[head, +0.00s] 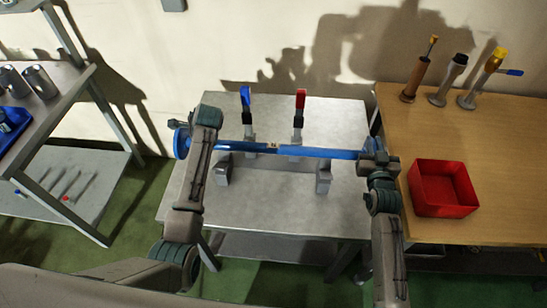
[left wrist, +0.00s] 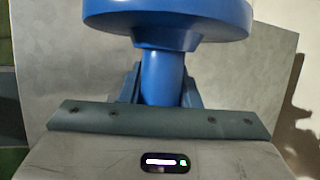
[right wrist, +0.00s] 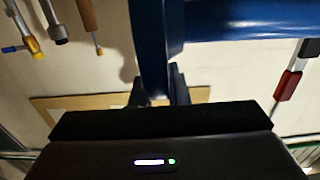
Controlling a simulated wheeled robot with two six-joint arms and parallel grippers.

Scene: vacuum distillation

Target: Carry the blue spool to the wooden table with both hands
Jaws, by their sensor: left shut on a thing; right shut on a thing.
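The blue spool (head: 310,152) is a long blue bar with a round flange at each end. It lies level across the grey metal table in the head view. My left gripper (head: 190,140) is shut on its left end, beside the left flange; the left wrist view shows the flange (left wrist: 165,18) and the shaft between the fingers. My right gripper (head: 376,160) is shut on its right end; the right wrist view shows the blue flange (right wrist: 152,50) between the fingers. The wooden table (head: 450,120) stands to the right. The fingertips are partly hidden in the head view.
Grey supports (head: 323,178) stand on the metal table (head: 270,212), with blue-handled (head: 246,100) and red-handled (head: 299,105) clamps upright behind the spool. The wooden table holds a red bin (head: 442,188) and several upright tools (head: 447,80) at the back. A shelf (head: 75,160) stands left.

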